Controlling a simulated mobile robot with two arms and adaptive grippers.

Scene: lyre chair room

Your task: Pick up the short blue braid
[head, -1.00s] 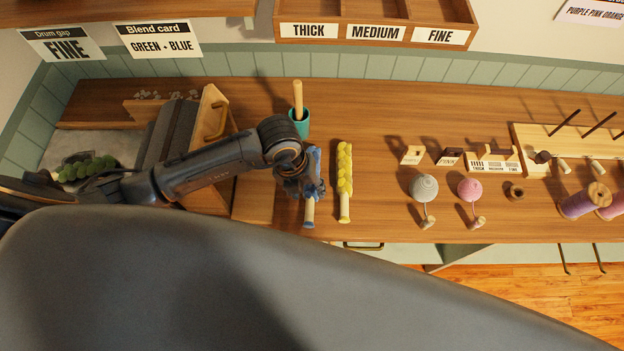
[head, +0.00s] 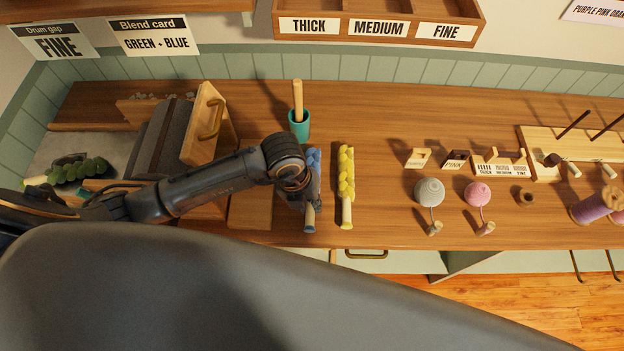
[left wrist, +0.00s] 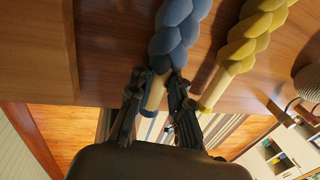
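The short blue braid (head: 314,162) lies on the wooden bench, its pale dowel end toward the front edge. In the left wrist view the blue braid (left wrist: 180,32) runs up from between the fingers, with its dowel end between them. My left gripper (left wrist: 160,84) is over its near part, one finger on each side, with narrow gaps beside the dowel. In the head view the left gripper (head: 303,196) hides part of the braid. My right gripper is not in view.
A yellow braid (head: 346,175) lies close on the right, also in the left wrist view (left wrist: 250,38). A teal cup (head: 299,126) with a stick stands behind. A wooden block (head: 250,205) is left. Grey (head: 429,191) and pink (head: 477,194) balls sit farther right.

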